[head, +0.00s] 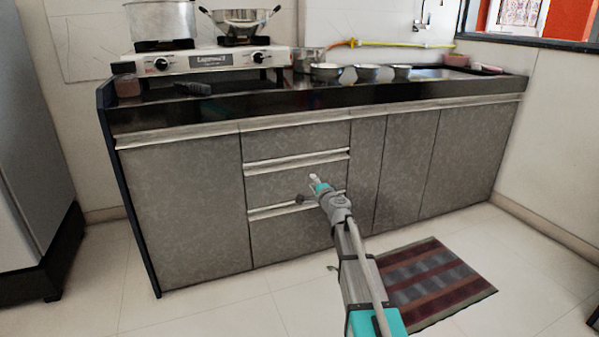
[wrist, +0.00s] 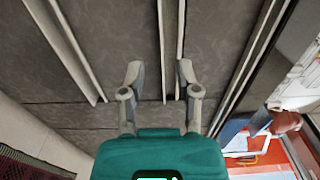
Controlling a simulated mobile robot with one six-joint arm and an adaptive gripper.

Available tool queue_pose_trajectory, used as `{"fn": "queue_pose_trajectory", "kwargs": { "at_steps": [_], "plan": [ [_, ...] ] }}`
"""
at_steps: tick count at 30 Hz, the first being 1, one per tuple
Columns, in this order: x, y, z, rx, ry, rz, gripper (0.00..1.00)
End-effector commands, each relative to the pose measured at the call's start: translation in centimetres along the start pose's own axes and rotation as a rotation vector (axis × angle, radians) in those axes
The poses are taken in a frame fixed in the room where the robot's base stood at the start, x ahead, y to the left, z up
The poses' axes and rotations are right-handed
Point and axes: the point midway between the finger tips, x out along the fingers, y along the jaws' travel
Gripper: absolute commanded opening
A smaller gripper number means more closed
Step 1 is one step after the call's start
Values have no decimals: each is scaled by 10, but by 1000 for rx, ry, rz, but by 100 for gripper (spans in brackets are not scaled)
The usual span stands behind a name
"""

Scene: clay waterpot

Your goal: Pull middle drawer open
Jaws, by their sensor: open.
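The middle drawer (head: 275,187) is in the centre stack of the grey cabinet and looks shut. Its pale handle strip (head: 297,162) runs along its top edge. My gripper (head: 306,188) is in front of the drawer's right part in the head view. In the wrist view, my gripper (wrist: 159,74) is open, with a pale finger on each side of a central handle strip (wrist: 166,45). That strip appears to be the middle drawer's. I cannot tell whether the fingers touch it. Part of the drawer front is hidden behind my gripper.
The bottom drawer's handle strip (head: 272,210) lies just below. A black countertop (head: 300,98) above bears a gas stove (head: 212,61) and several pots and bowls. A striped mat (head: 435,280) lies on the floor at right. The tiled floor at left front is clear.

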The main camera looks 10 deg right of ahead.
Motion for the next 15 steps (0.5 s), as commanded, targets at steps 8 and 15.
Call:
{"fn": "queue_pose_trajectory", "kwargs": {
  "at_steps": [8, 15],
  "plan": [
    [0, -1, 0, -1, -1, 0, 42],
    [12, 0, 0, -1, -2, 0, 42]
  ]
}}
